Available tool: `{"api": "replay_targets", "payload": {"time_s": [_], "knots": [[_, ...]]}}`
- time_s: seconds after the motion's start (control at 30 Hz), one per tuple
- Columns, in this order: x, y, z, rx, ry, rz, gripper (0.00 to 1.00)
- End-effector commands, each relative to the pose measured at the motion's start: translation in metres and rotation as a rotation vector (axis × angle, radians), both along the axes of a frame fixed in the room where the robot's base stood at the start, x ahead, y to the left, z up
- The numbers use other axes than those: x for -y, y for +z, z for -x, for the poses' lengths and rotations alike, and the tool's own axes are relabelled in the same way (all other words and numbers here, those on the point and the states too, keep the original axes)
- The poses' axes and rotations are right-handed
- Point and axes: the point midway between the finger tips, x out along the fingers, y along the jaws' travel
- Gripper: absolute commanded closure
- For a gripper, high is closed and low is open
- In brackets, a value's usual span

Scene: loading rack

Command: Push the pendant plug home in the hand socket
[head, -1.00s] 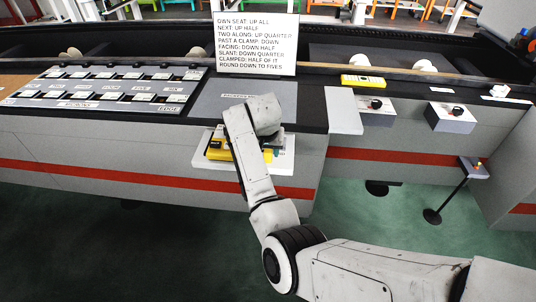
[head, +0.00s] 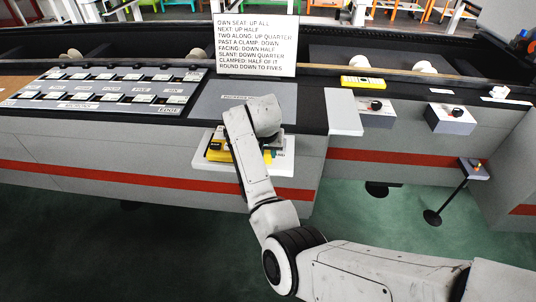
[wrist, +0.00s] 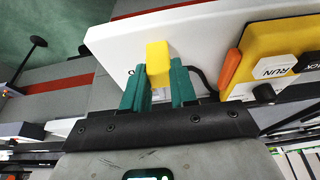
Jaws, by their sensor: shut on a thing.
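My gripper (wrist: 160,85) has teal fingers and is shut on a yellow block, which I take to be the pendant plug (wrist: 157,57), in the wrist view. The plug is over the white shelf (wrist: 205,30). The yellow pendant (wrist: 262,45) lies beside it on the right, with a RUN key and an orange part on its edge. A dark cable (wrist: 205,78) runs from near the fingers toward the pendant. In the head view the pendant (head: 217,155) sits on the shelf, left of my wrist, which hides the plug. I cannot make out the hand socket or how deep the plug sits.
Behind the shelf is a grey panel (head: 215,102) with a keyed board (head: 105,88) to its left. A sign (head: 256,45) stands behind. A yellow box (head: 363,82) and grey knob boxes (head: 450,119) are on the right. Green floor (head: 350,235) lies in front.

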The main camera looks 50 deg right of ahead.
Motion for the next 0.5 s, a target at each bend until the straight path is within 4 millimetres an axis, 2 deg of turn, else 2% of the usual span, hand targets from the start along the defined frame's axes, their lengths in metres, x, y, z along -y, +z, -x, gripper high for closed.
{"api": "replay_targets", "payload": {"time_s": [0.37, 0.5], "knots": [[0.000, 0.001, 0.000, 0.000, 0.000, 0.000, 1.00], [0.000, 0.015, 0.000, 0.000, 0.000, 0.000, 1.00]]}}
